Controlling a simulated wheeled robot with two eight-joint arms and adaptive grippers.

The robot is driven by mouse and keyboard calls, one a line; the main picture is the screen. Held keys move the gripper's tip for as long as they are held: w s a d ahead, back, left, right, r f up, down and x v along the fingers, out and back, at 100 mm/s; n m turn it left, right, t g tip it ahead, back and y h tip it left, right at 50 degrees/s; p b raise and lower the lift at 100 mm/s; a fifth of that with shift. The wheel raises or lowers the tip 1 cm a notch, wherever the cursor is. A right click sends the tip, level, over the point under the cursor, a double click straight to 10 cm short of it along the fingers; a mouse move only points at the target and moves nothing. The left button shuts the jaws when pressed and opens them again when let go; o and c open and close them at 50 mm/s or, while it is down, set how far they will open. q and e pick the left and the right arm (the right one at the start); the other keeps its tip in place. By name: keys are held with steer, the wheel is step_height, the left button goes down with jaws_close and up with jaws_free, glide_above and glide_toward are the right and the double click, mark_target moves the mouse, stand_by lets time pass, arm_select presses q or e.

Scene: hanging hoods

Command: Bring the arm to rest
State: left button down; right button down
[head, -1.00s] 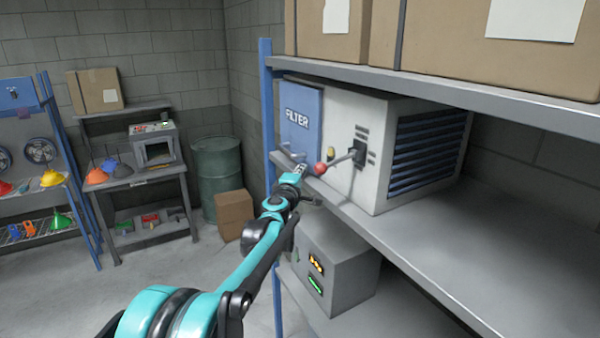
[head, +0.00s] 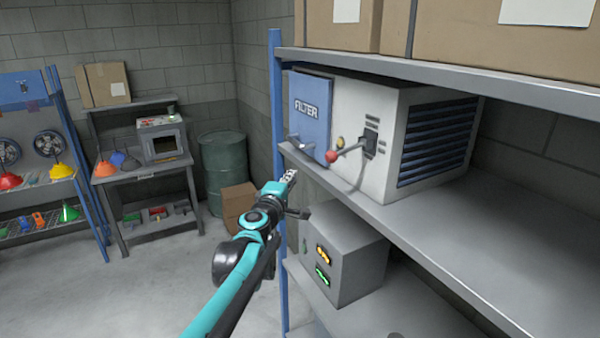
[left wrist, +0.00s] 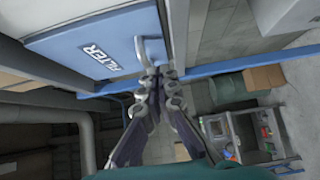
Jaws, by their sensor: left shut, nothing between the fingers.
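My left gripper (head: 289,176) is shut and empty, in free air in front of the shelf's blue post. It also shows in the left wrist view (left wrist: 157,76), with its fingers together. My teal left arm comes in from the bottom of the head view. The white unit with the blue FILTER panel (head: 309,112) stands on the shelf above and to the right of the gripper. The panel also shows in the left wrist view (left wrist: 80,40), with its pale handle (left wrist: 140,52) near the fingertips in the picture. My right gripper is not in view.
The grey shelf (head: 500,240) runs along the right. A lever with a red knob (head: 331,157) sticks out of the white unit. A grey box with lit displays (head: 345,255) sits on the lower shelf. A green barrel (head: 223,165) and cardboard box (head: 237,203) stand behind. The floor at left is clear.

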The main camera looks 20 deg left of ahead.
arm_select(q)
steer(key=s+d+f+m+g+h+b, duration=0.25)
steer(key=s+d+f+m+b, duration=0.35)
steer(key=d+f, duration=0.35)
steer(key=s+d+f+m+g+h+b, duration=0.2)
steer(key=s+d+f+m+h+b, duration=0.2)
steer(key=s+d+f+m+b, duration=0.45)
steer(key=s+f+m+g+y+b, duration=0.1)
steer(key=s+f+g+b, duration=0.1)
steer(key=s+f, duration=0.4)
steer(key=s+f+m+g+y+b, duration=0.1)
steer(key=s+f+b, duration=0.3)
steer(key=f, duration=1)
steer(key=s+f+m+g+y+b, duration=0.1)
steer(key=s+f+m+g+b, duration=0.2)
steer(key=s+f, duration=0.5)
step_height(320, 180, down, 2)
steer(key=shift+s+f+y, duration=0.15)
steer(key=shift+s+y, duration=0.1)
steer(key=shift+y, duration=0.1)
